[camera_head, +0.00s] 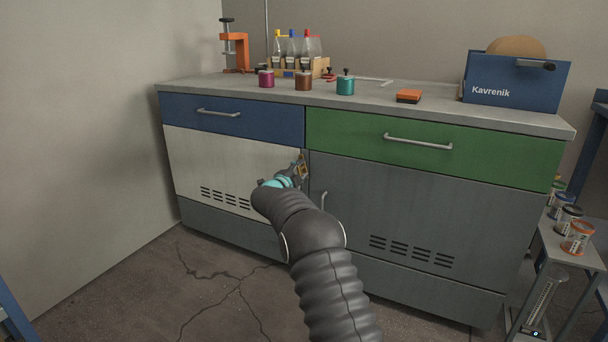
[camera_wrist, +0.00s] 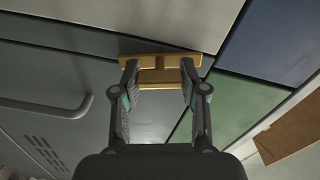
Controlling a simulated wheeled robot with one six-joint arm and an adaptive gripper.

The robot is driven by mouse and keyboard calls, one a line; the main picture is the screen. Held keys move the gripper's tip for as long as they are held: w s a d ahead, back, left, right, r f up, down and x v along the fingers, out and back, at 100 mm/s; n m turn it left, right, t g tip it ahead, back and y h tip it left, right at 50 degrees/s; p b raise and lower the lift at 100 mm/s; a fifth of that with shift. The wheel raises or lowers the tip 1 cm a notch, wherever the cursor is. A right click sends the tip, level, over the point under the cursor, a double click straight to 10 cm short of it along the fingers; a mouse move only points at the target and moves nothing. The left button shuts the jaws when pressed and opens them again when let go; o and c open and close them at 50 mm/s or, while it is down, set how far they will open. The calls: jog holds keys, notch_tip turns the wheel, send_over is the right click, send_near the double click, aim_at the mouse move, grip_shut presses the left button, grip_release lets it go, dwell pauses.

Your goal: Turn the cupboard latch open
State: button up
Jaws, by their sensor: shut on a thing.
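The brass latch (camera_head: 303,166) sits at the upper edge of the pale cupboard door (camera_head: 235,167), beside the seam with the dark grey door (camera_head: 410,205). In the wrist view the latch (camera_wrist: 160,60) is a flat gold plate with a crosspiece between my fingers. My gripper (camera_head: 295,172) reaches it from the front. In the wrist view my gripper (camera_wrist: 160,78) has one finger on each side of the latch piece and is shut on it. The pale door looks closed. My arm and gripper partly hide the latch in the head view.
A blue drawer (camera_head: 235,119) and a green drawer (camera_head: 425,146) are above the doors. A bar handle (camera_head: 323,205) is on the grey door, right of my gripper. Jars, bottles and a blue box (camera_head: 515,80) stand on the bench top. The floor in front is clear.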

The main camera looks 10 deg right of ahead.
jog(key=shift+d+f+m, duration=0.1)
jog(key=shift+f+m, duration=0.05)
jog(key=shift+m, duration=0.65)
jog(key=shift+d+f+m, duration=0.1)
jog(key=shift+m, duration=0.7)
jog(key=shift+a, duration=0.1)
jog(key=o, duration=1.2)
jog(key=shift+c, duration=0.2)
jog(key=shift+a+r, duration=0.1)
jog(key=shift+r, duration=0.05)
jog(key=shift+s+a, duration=0.3)
jog(key=shift+s, duration=0.1)
jog(key=v, duration=1.1)
